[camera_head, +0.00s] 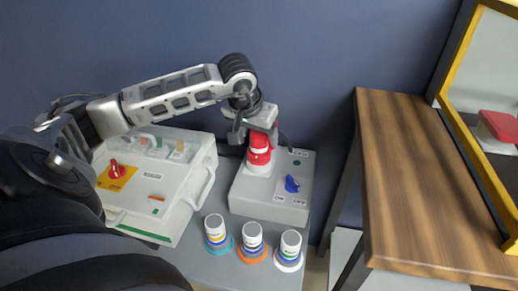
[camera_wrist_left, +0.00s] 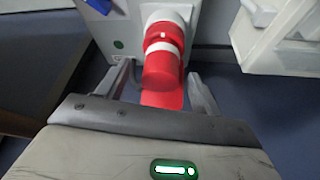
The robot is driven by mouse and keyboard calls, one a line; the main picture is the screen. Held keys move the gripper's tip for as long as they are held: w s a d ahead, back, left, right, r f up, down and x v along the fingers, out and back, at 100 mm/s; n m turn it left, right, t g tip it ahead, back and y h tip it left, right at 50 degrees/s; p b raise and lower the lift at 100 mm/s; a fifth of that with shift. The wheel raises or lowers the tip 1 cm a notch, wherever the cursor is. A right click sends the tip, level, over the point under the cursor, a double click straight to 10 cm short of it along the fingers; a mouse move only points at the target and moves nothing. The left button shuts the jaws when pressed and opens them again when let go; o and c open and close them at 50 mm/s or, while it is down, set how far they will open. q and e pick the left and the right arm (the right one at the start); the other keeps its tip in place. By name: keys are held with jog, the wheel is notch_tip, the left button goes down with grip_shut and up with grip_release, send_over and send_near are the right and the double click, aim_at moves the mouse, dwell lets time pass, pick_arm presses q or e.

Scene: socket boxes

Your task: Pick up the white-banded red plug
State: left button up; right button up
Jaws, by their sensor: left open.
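The white-banded red plug (camera_head: 259,151) sits upright in the white socket on top of the grey socket box (camera_head: 243,190). It also shows in the left wrist view (camera_wrist_left: 163,65), with its white band around the red body. My left gripper (camera_head: 260,135) is over the plug from behind, its jaws open. In the left wrist view my left gripper's two fingers (camera_wrist_left: 163,88) stand apart, one on each side of the plug's near end, with gaps visible. My right gripper is not in view.
A blue switch knob (camera_head: 292,184) is on the grey box. Several white plugs with coloured bands, such as the orange-based one (camera_head: 252,240), stand in front. A white box with a red knob (camera_head: 117,170) is at left. A wooden table (camera_head: 420,185) is at right.

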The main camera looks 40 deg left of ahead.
pick_arm(q)
jog(key=x, duration=0.2)
jog(key=shift+a+f, duration=0.1)
jog(key=shift+f, duration=0.35)
jog(key=shift+w+f, duration=0.15)
jog(key=shift+f, duration=0.05)
jog(key=c, duration=1.1)
jog(key=shift+r, duration=0.1)
jog(key=shift+c, duration=0.2)
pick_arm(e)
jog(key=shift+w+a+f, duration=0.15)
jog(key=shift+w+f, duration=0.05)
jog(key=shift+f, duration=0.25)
